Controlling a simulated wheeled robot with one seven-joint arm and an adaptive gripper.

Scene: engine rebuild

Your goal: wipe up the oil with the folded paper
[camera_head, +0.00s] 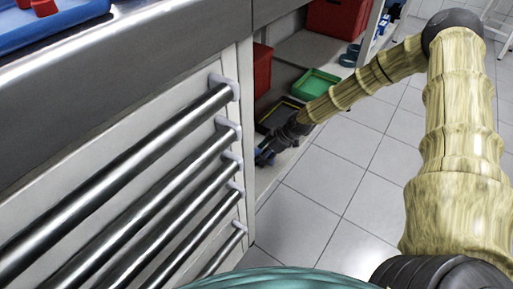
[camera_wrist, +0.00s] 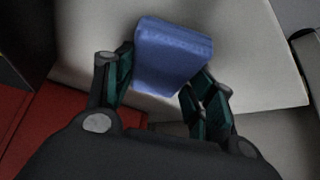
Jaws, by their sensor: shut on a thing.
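My gripper (camera_head: 266,155) is at the end of the arm, low inside the open shelf bay beside the drawer cabinet. In the wrist view my gripper (camera_wrist: 161,80) is shut on a blue folded paper (camera_wrist: 172,52), a thick block held between the two dark green fingers. The paper is tilted slightly and stands out beyond the fingertips, over a pale surface. I cannot tell whether it touches that surface. No oil can be made out in either view.
A drawer cabinet with long metal handles (camera_head: 130,165) fills the left. The bay holds a green tray (camera_head: 312,84), a dark yellow-edged tray (camera_head: 272,122), a red box (camera_head: 262,70) and a red bin (camera_head: 338,17). The tiled floor (camera_head: 335,170) in front is clear.

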